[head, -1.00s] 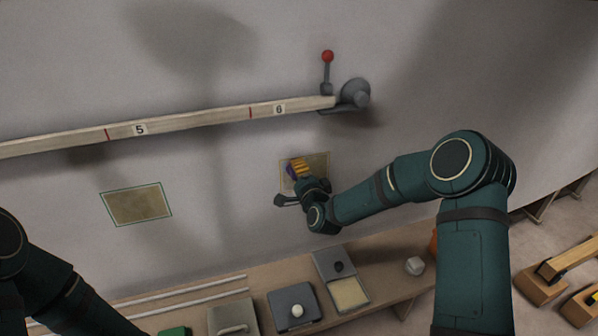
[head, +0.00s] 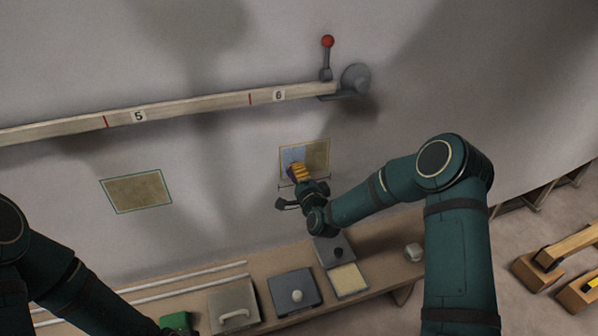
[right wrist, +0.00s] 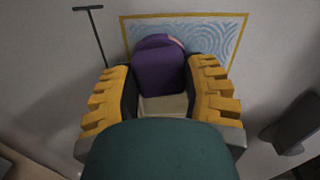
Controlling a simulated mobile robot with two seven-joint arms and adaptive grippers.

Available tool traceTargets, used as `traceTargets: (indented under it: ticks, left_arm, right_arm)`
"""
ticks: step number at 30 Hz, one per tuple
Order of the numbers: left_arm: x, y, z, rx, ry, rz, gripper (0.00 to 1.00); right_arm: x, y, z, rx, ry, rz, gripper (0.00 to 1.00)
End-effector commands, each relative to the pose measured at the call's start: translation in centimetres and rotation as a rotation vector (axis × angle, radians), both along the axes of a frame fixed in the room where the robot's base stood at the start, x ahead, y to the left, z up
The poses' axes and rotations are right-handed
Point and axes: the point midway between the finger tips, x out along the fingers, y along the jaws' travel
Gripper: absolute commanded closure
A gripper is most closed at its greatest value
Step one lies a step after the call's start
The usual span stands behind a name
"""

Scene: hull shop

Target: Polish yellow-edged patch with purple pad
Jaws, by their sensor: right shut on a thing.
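The yellow-edged patch (head: 318,155) is on the pale wall. Its left part is pale blue and its right part is brown. In the right wrist view the patch (right wrist: 205,40) shows blue-grey swirl marks inside its yellow border. My right gripper (head: 297,174) is at the patch's lower left, shut on the purple pad (head: 290,174). In the right wrist view the pad (right wrist: 158,68) sits between the yellow ribbed fingers and overlaps the patch's lower edge. I cannot tell whether it touches the wall. My left gripper is out of view; only its arm shows at lower left.
A green-edged patch (head: 137,192) lies farther left on the wall. A numbered rail (head: 190,109) and a red-knobbed lever (head: 327,58) are above.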

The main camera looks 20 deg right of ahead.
Motion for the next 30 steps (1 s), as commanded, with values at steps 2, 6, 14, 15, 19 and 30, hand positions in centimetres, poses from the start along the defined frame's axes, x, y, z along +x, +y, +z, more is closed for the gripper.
traceTargets:
  ticks: [2, 6, 14, 15, 19, 30]
  left_arm:
    - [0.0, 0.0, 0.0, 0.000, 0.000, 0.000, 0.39]
    - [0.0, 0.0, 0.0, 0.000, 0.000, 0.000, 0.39]
    - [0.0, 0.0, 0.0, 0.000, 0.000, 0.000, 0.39]
    - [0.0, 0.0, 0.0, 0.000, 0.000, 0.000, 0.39]
    - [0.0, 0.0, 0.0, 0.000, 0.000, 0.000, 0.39]
    - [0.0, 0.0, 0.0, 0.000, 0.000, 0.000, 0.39]
  right_arm:
    - [0.0, 0.0, -0.7, 0.001, 0.002, 0.000, 0.89]
    - [0.0, 0.0, -1.1, 0.000, 0.001, 0.000, 0.89]
    - [0.0, 0.0, -2.5, 0.000, 0.001, 0.000, 0.89]
    - [-0.1, 0.0, -2.8, 0.000, 0.001, 0.000, 0.89]
    - [-0.1, 0.0, -3.8, 0.001, 0.002, 0.000, 0.89]
    - [-0.1, 0.0, -4.1, 0.000, 0.000, 0.000, 0.78]
